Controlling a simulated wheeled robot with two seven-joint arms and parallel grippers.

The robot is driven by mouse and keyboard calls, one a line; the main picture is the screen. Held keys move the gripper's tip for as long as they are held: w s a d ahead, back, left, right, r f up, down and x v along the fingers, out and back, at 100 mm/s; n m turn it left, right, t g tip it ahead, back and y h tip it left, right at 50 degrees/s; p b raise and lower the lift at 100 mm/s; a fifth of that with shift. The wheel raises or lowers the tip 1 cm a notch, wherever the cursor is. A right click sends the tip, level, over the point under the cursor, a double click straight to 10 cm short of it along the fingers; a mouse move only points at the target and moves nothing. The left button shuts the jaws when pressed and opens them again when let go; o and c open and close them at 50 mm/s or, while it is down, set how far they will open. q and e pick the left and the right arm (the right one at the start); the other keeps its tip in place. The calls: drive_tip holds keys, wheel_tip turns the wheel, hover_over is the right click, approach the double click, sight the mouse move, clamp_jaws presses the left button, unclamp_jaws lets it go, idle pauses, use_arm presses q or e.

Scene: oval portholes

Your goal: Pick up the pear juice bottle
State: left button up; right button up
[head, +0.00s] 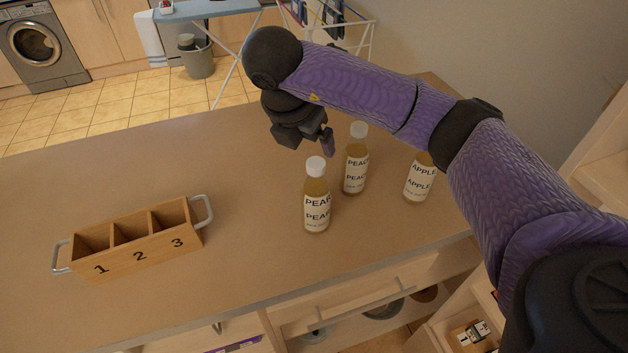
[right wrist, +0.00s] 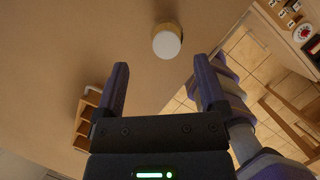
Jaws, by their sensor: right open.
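The pear juice bottle (head: 317,197) stands upright on the counter, with a white cap and a label reading PEAR. My right gripper (head: 308,142) is open and empty, above the counter near the pear bottle and the peach bottle. In the right wrist view, a white-capped bottle (right wrist: 167,43) shows from above, beyond and between the open fingertips of my right gripper (right wrist: 163,75). Its label is hidden there, so I cannot tell which bottle it is. My left gripper is not in view.
A peach bottle (head: 355,160) stands just behind and right of the pear bottle. An apple bottle (head: 418,180) stands farther right, partly behind my right arm. A wooden box (head: 140,258) with compartments 1, 2 and 3 sits at left. The counter between box and bottles is clear.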

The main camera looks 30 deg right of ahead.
sight(316, 162)
drive_tip(key=x, duration=0.3)
drive_tip(key=b+x, duration=0.1)
drive_tip(key=shift+s+a+f, duration=0.1)
drive_tip(key=shift+s+f, duration=0.3)
drive_tip(key=shift+f, duration=0.1)
drive_tip(key=x, duration=0.4)
drive_tip(key=shift+f+b, duration=0.25)
drive_tip(key=shift+b, duration=0.05)
drive_tip(key=shift+a, duration=0.1)
drive_tip(key=c, duration=0.3)
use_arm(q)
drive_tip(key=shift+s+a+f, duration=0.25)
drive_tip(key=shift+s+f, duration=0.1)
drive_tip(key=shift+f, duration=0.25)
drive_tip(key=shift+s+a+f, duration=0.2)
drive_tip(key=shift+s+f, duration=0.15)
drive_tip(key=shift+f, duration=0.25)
use_arm(e)
drive_tip(key=shift+s, duration=0.1)
clamp_jaws()
